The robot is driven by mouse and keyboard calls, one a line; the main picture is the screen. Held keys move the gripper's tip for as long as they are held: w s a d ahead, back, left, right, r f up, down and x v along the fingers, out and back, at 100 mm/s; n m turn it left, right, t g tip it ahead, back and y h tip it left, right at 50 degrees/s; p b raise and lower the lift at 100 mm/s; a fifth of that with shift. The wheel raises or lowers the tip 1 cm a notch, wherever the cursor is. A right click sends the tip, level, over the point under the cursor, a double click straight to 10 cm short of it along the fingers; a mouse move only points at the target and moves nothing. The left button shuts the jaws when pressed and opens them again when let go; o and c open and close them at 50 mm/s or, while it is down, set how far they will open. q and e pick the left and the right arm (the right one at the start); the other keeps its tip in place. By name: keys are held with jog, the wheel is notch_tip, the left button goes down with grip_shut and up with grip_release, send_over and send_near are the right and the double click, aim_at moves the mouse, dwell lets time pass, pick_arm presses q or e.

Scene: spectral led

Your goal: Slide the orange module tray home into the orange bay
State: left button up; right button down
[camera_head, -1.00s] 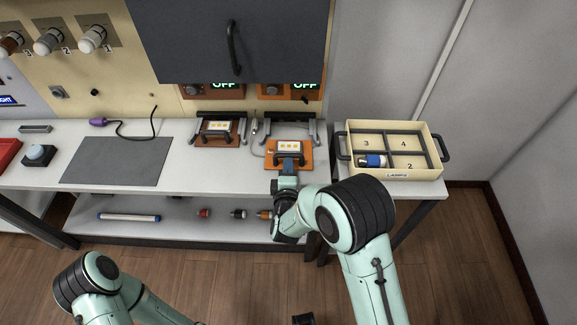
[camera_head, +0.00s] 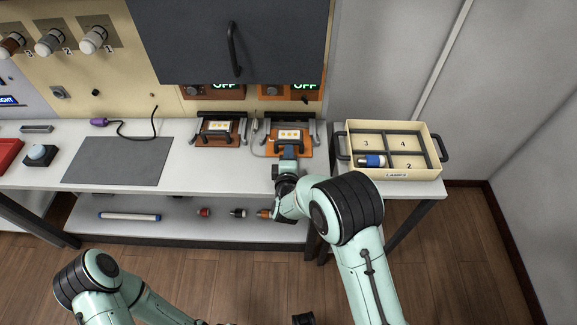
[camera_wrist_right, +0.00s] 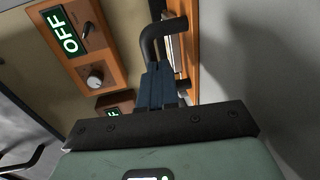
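The orange module tray (camera_head: 303,149) carries a white panel with yellow squares. It lies at the right-hand bay (camera_head: 311,133) between dark side rails, partly inside it. My right gripper (camera_head: 288,152) is at the tray's front and appears shut on its handle. In the right wrist view the blue-grey fingers (camera_wrist_right: 155,82) meet the black handle (camera_wrist_right: 152,42), with the tray's orange plate (camera_wrist_right: 193,45) beyond. The gripper and arm hide part of the tray's front.
A similar brown tray (camera_head: 205,142) sits in the left-hand bay. A cream lamp crate (camera_head: 437,152) stands to the right. Orange switch panels reading OFF are above the bays, under a dark raised cover (camera_head: 190,45).

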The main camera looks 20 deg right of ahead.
jog(key=shift+r+x, duration=0.15)
jog(key=shift+x, duration=0.75)
jog(key=shift+r+x, duration=0.1)
jog(key=shift+x, duration=0.75)
jog(key=shift+f+v, duration=0.2)
jog(key=shift+v, duration=0.95)
jog(key=shift+f+v, duration=0.15)
jog(key=shift+v, duration=1)
jog(key=shift+f+v, duration=0.2)
jog(key=shift+v, duration=0.95)
jog(key=shift+s, duration=0.1)
